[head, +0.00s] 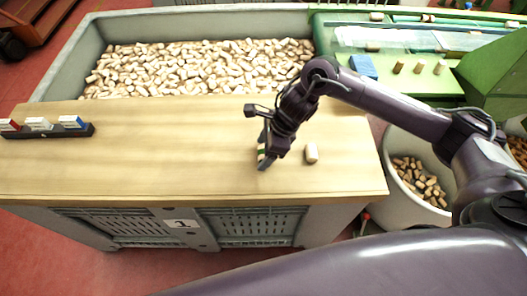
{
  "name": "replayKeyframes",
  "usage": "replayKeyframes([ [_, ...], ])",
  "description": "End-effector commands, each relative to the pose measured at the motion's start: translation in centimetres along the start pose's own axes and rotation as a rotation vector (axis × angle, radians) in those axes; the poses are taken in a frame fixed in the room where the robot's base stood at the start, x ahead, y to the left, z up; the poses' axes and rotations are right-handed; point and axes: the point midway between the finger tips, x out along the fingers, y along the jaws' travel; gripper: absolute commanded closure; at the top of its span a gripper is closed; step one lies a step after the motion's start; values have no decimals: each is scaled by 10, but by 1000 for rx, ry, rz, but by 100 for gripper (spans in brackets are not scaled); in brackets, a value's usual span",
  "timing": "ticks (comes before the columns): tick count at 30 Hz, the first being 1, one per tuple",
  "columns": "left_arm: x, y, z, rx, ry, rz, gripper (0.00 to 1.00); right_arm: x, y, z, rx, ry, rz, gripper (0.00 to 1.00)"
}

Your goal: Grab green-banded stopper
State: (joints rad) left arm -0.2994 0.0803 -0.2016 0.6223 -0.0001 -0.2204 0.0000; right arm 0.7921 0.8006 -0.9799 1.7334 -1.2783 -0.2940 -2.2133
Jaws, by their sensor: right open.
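The green-banded stopper (261,152) stands on the wooden board, partly hidden by my right gripper. My right gripper (264,160) is open and points down at the stopper, with a finger in front of it. I cannot tell whether the fingers touch it. A plain stopper (311,153) stands on the board just to the right of the gripper. My left gripper is not in view.
The wooden board (170,150) is mostly clear. A dark rack with small boxes (48,130) sits at its left. Behind is a grey bin of stoppers (70,60). A round bin (372,180) stands right, below a green machine (490,80) with several stoppers.

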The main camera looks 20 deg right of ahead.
Motion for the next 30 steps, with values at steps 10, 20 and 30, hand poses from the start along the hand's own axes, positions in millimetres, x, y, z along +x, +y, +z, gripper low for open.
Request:
replayKeyframes([
  [10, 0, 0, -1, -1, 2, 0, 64, 0, 0, 0, 0, 0, 0, 65],
  [20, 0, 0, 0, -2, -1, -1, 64, 0, 0, 0, 0, 0, 0, 79],
  [30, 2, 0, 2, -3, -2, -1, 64, -17, -1, 8, -2, -2, -2, 79],
])
